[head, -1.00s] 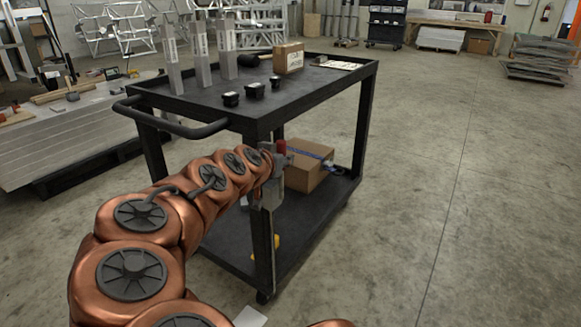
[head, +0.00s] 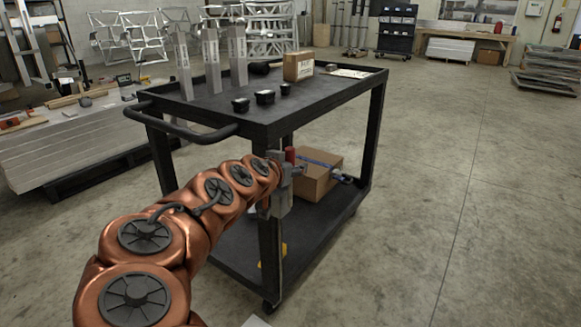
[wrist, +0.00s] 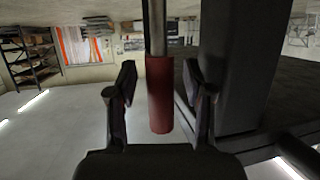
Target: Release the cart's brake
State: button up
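The black cart (head: 330,98) stands ahead with its push handle (head: 183,128) at the near left. A red grip (head: 290,154) on a grey metal bar, seemingly the brake lever, is beside the cart's near corner post (head: 269,240). The wrist view looks upside down, and there the red grip (wrist: 159,95) lies between the two black fingers of my gripper (wrist: 160,92). The fingers are open, with a gap on each side of the grip. In the head view my copper arm reaches to the post, and its gripper is hard to make out there.
The cart's top holds metal posts (head: 211,62), small black parts (head: 265,97) and a cardboard box (head: 298,66). Another box (head: 315,178) is on the lower shelf. A stack of aluminium profiles (head: 50,155) stands at the left. The floor at the right is clear.

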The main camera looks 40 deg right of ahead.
jog(key=v, duration=1.2)
dwell(0.4)
dwell(0.4)
